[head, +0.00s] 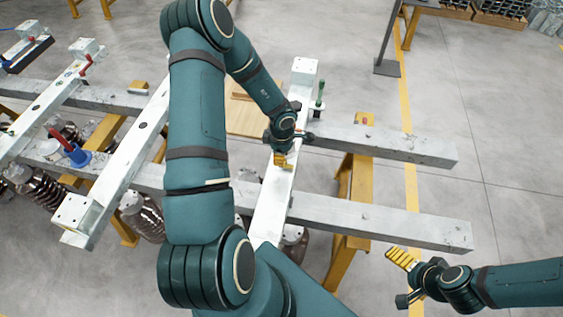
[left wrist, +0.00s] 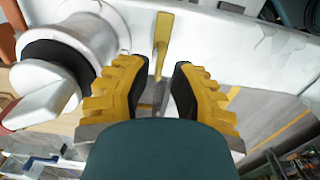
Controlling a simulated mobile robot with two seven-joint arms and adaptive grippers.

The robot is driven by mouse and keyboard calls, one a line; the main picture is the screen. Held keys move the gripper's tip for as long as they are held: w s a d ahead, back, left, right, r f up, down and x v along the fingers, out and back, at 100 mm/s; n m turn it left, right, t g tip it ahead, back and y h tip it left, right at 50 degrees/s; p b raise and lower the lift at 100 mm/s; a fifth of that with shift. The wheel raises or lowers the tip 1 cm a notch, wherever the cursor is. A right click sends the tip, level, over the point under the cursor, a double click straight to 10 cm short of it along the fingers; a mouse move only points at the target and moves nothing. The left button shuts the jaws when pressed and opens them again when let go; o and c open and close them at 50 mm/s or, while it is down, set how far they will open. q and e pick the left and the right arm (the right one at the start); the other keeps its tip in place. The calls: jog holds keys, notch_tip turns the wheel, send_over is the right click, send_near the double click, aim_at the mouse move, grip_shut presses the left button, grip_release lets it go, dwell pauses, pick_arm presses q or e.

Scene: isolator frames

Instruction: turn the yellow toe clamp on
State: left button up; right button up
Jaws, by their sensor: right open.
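The yellow toe clamp shows as a yellow lever (left wrist: 163,45) against a white beam in the left wrist view, upright in the picture and ahead of the gap between my left fingers. My left gripper (left wrist: 157,72) is open, with a yellow-backed finger on each side of that gap; I cannot tell if either touches the lever. In the head view my left gripper (head: 281,161) is over the white beam (head: 271,212), and I cannot separate the clamp from the yellow fingers there. My right gripper (head: 403,262) is open and empty at the lower right, away from the beams.
A green-handled clamp (head: 320,95) stands near the beam's far end. A red-handled blue clamp (head: 72,152) and a red handle (head: 85,66) are at left. Grey cross beams (head: 400,222) rest on yellow trestles (head: 348,225).

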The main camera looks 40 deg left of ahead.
pick_arm(q)
jog(key=shift+f, duration=1.4)
grip_shut()
